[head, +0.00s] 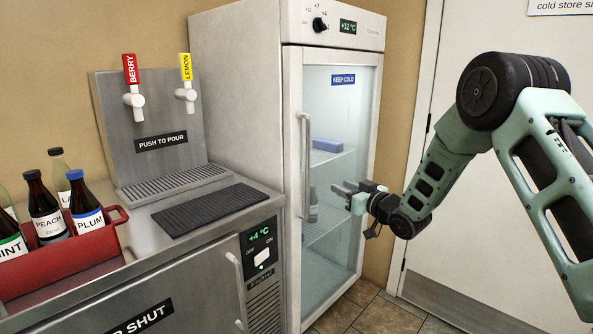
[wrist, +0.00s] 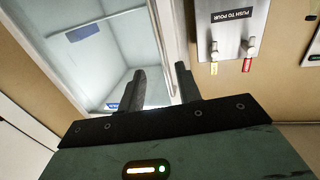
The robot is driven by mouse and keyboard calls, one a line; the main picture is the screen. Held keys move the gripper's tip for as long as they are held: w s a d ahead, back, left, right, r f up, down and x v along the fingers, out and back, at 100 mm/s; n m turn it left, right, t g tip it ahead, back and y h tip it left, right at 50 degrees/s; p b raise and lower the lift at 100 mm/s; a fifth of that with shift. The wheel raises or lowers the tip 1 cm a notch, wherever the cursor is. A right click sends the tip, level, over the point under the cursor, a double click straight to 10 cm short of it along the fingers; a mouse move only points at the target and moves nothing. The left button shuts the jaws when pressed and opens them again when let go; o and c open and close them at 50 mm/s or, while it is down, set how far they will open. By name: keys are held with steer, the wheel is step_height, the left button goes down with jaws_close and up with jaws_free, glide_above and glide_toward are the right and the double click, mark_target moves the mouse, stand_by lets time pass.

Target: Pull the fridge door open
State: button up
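The fridge (head: 236,110) stands in the middle of the head view. Its glass door (head: 338,95) looks shut, with a pale frame and a "KEEP COLD" label. The long vertical door handle (head: 306,165) is on the door's left side. My gripper (head: 342,189) is in front of the glass, right of the handle and apart from it. In the wrist view my gripper (wrist: 161,78) has its two dark fingers spread with a gap between them. A pale bar or frame edge of the door (wrist: 163,45) shows beyond that gap. Nothing is held.
A steel counter (head: 120,250) stands left of the fridge, with a drink tap panel (head: 150,115) and a black mat (head: 210,209). A red crate (head: 60,262) holds several bottles. A white room door (head: 455,210) is at the right. Tiled floor (head: 375,312) shows before the fridge.

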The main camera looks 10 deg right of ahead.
mark_target(309, 170)
steer(key=p+x, duration=0.2)
steer(key=x, duration=1.5)
steer(key=shift+w, duration=0.2)
jaws_close()
